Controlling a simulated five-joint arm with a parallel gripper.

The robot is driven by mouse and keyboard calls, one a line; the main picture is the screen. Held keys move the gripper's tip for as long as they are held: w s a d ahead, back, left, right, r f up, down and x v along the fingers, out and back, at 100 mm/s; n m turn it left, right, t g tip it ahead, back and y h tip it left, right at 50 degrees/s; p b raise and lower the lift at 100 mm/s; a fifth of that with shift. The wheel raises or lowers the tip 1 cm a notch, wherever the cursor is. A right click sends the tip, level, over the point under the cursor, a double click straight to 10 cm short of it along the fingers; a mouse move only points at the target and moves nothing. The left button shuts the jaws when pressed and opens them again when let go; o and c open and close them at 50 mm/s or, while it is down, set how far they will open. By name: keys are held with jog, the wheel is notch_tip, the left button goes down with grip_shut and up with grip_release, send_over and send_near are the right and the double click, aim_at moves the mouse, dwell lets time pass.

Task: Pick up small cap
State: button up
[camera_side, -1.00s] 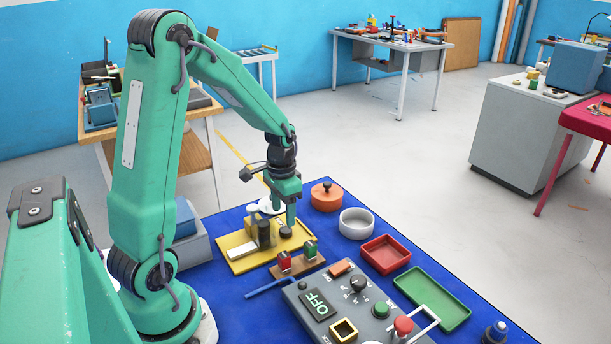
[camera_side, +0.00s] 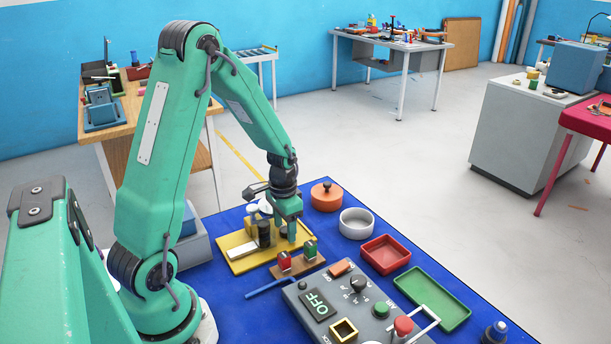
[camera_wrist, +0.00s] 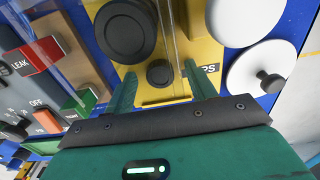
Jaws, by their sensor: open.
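The small cap (camera_wrist: 160,75) is a small, round, dark piece on the yellow board (camera_side: 227,250). In the wrist view it sits between my two green fingertips, with a gap on each side. My gripper (camera_wrist: 160,69) is open and low over the board. In the side view my gripper (camera_side: 292,232) hides the small cap. A larger black round cap (camera_wrist: 125,31) lies just left of the small one in the wrist view; it also shows in the side view (camera_side: 264,234).
A white disc with a dark knob (camera_wrist: 247,66) is right of my gripper in the wrist view. A red and green block holder (camera_side: 298,268) and the grey OFF panel (camera_side: 300,287) stand close in front. An orange lidded pot (camera_side: 326,198) and white dish (camera_side: 358,223) are to the right.

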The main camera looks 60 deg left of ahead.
dwell(0.4)
jog(key=c, duration=1.1)
jog(key=shift+o, duration=0.2)
jog(key=shift+r, duration=0.1)
jog(key=shift+r, duration=0.7)
jog(key=r, duration=0.1)
jog(key=d+r, duration=0.1)
jog(key=r, duration=0.1)
jog(key=s+d+r, duration=0.1)
jog(key=d+r, duration=0.5)
jog(key=d, duration=0.4)
jog(key=shift+s+d+r, duration=0.2)
jog(key=shift+d, duration=0.15)
jog(key=shift+w, duration=0.1)
